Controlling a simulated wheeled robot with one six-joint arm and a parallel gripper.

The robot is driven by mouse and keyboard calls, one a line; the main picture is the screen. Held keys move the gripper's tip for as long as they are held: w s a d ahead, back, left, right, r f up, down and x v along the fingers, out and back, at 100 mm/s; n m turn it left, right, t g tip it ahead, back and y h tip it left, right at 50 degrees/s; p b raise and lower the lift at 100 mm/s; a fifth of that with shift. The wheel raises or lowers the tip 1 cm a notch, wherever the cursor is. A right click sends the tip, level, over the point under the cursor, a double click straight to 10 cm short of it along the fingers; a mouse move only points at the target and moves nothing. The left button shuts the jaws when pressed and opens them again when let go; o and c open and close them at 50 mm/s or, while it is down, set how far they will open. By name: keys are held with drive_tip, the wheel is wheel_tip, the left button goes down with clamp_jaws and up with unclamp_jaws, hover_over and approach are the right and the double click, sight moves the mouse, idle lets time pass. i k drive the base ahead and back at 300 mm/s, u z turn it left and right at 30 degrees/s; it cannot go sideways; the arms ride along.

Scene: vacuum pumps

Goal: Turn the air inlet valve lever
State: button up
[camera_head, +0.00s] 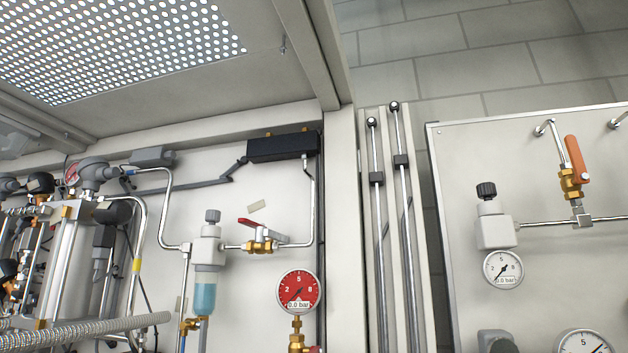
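Two valve levers are in view, and I cannot tell from the picture which is the air inlet one. A red lever (248,222) sits on a brass valve (260,243) inside the cabinet, tilted slightly and lying nearly along its horizontal pipe. An orange lever (577,158) stands almost upright on a brass valve (570,184) on the right panel, with a pipe running above it and a horizontal pipe below. My gripper is not in view.
A red gauge (299,291) reading 0.0 bar and a filter with a blue bowl (204,294) are near the red lever. A white regulator with gauge (496,231) is left of the orange lever. Vertical rods (407,230) and a cabinet post (345,200) stand between.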

sight(243, 221)
drive_tip(key=z, duration=0.85)
drive_tip(key=i, duration=0.95)
drive_tip(key=u, duration=2.5)
